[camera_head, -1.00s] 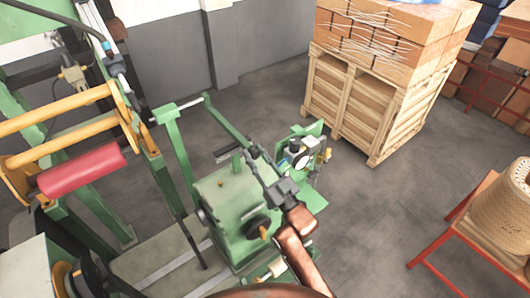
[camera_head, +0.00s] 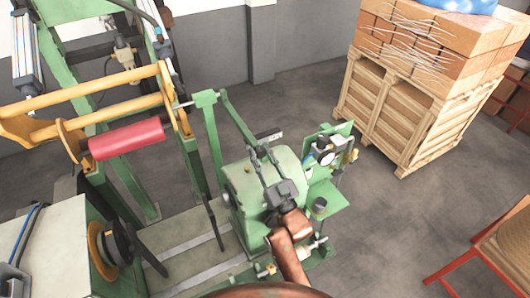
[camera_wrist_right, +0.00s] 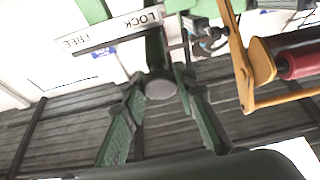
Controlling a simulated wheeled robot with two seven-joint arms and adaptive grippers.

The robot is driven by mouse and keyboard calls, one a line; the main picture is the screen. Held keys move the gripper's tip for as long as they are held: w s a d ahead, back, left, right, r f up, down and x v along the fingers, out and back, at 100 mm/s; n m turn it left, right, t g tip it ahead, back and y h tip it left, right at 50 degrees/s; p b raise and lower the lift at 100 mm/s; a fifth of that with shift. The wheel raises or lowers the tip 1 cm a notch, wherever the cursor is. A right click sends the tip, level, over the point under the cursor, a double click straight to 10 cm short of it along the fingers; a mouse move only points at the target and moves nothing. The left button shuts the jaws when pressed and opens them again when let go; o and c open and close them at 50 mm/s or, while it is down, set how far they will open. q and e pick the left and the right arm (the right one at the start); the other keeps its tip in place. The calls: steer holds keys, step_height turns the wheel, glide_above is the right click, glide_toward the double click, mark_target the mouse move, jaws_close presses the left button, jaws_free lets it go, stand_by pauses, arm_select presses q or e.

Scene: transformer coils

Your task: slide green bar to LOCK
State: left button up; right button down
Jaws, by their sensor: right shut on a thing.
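The green bar (camera_wrist_right: 156,50), with its round end facing the camera, stands between my right gripper's fingers in the right wrist view. A white label plate (camera_wrist_right: 112,30) beside it reads LOCK and FREE, upside down; the bar is at the LOCK end. In the head view the plate (camera_head: 269,135) shows above the green machine box (camera_head: 250,190), its words too small to read. My right gripper (camera_head: 262,154) is over that box, at the plate's left end, shut on the bar, which its fingers mostly hide there. My left gripper is not in view.
A red roller (camera_head: 126,139) between yellow bars is left of the box. A small green panel with a gauge (camera_head: 326,157) stands close on the right. A wooden crate (camera_head: 395,115) with bricks and a red-framed stand (camera_head: 470,250) are further right, with open floor between.

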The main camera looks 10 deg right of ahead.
steer(key=shift+a, duration=0.15)
steer(key=c, duration=2)
jaws_free()
steer(key=shift+a, duration=0.1)
steer(key=o, duration=0.3)
steer(key=shift+s, duration=0.1)
steer(key=shift+o, duration=0.6)
steer(key=shift+s+f, duration=0.2)
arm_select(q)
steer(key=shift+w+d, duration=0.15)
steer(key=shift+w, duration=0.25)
arm_select(e)
steer(key=v, duration=1.1)
steer(key=shift+s, duration=0.2)
